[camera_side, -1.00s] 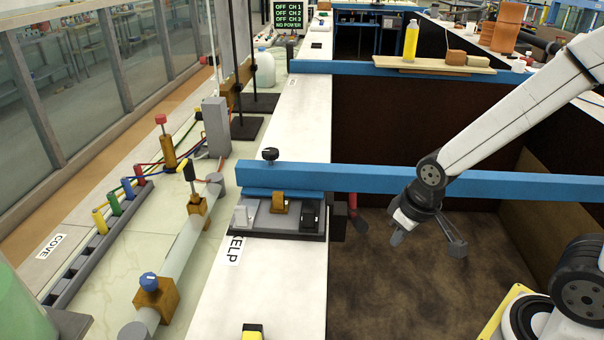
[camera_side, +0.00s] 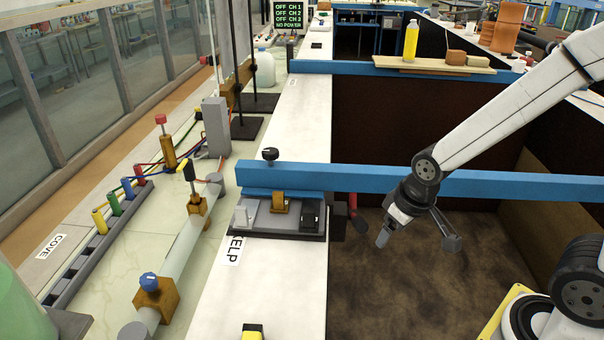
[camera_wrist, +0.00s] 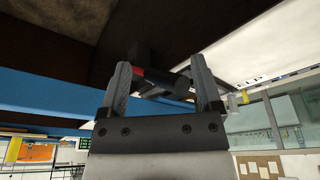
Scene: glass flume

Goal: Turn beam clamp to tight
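The blue beam (camera_side: 400,181) spans from the bench wall across the dark basin. At its near left end, on the wall's basin side, is a black block (camera_side: 338,222) with a red-and-black handle (camera_side: 354,208), which I take for the beam clamp. My gripper (camera_side: 418,240) is right of the handle, below the beam, fingers spread and empty. In the wrist view, my gripper (camera_wrist: 161,66) has the dark handle (camera_wrist: 168,82) with its red part (camera_wrist: 138,72) showing between the fingers, apart from them. The clamp's setting cannot be read.
A black knob (camera_side: 271,154) stands on the beam's left end. The basin floor (camera_side: 400,295) is clear. A second blue beam (camera_side: 340,67) crosses farther back.

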